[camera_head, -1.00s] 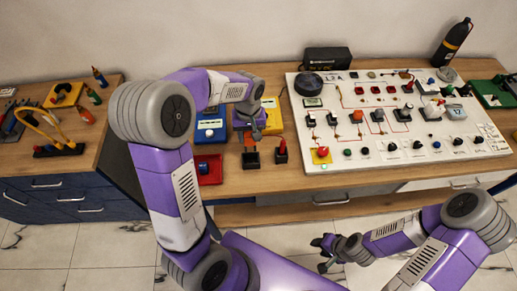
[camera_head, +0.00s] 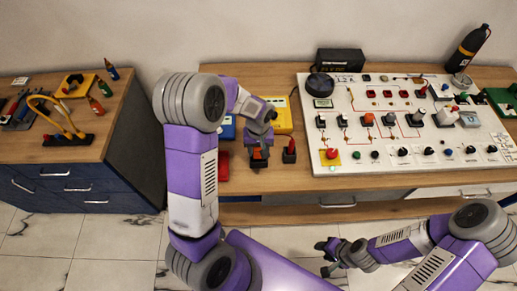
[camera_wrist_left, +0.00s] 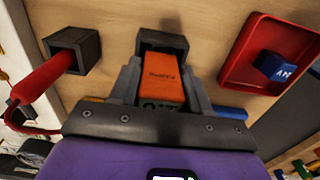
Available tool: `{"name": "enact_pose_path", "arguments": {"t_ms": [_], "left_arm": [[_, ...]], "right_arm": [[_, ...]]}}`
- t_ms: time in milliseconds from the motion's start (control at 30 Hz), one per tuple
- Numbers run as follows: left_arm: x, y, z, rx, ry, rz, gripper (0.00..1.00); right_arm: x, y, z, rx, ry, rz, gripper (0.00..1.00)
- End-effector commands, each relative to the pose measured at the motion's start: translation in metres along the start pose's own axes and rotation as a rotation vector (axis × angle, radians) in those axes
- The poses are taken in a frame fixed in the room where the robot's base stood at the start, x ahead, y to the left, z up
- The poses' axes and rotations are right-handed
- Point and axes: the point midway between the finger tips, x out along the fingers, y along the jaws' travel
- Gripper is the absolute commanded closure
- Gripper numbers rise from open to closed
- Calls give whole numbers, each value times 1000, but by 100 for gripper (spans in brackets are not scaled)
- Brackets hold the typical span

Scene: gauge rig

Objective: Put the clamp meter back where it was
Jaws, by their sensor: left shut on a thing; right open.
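My left gripper (camera_head: 258,146) is shut on an orange block-shaped meter (camera_wrist_left: 160,75), which I take to be the clamp meter. It also shows as a small orange patch in the head view (camera_head: 257,154). A dark square open-topped holder (camera_wrist_left: 162,42) is right at the meter's far end in the left wrist view. In the head view, the holder is directly below the gripper. I cannot tell how far the meter is inside it. My right gripper (camera_head: 327,257) is open and empty, low in front of the bench, away from the objects.
A second dark holder (camera_wrist_left: 75,48) with a red-handled probe (camera_wrist_left: 45,82) stands beside the first. A red tray (camera_wrist_left: 305,45) holding a blue block (camera_wrist_left: 275,67) is on the other side. A yellow case (camera_head: 283,112) stands behind; the white panel (camera_head: 400,163) is to the right.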

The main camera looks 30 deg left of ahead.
Motion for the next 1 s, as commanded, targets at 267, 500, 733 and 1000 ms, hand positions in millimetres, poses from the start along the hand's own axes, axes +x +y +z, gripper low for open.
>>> {"name": "enact_pose_path", "arguments": {"t_ms": [267, 500, 733, 1000], "left_arm": [[3, 0, 0, 1, 0, 0, 33], [3, 0, 0, 1, 0, 0, 28], [-9, 0, -1, 0, 3, 1, 28], [-67, 1, -1, 1, 5, 4, 28]], "right_arm": [[3, 1, 0, 0, 0, 0, 57], [3, 1, 0, 0, 0, 0, 57], [-2, -1, 0, 0, 0, 0, 57], [-9, -3, 0, 0, 0, 0, 57]]}}
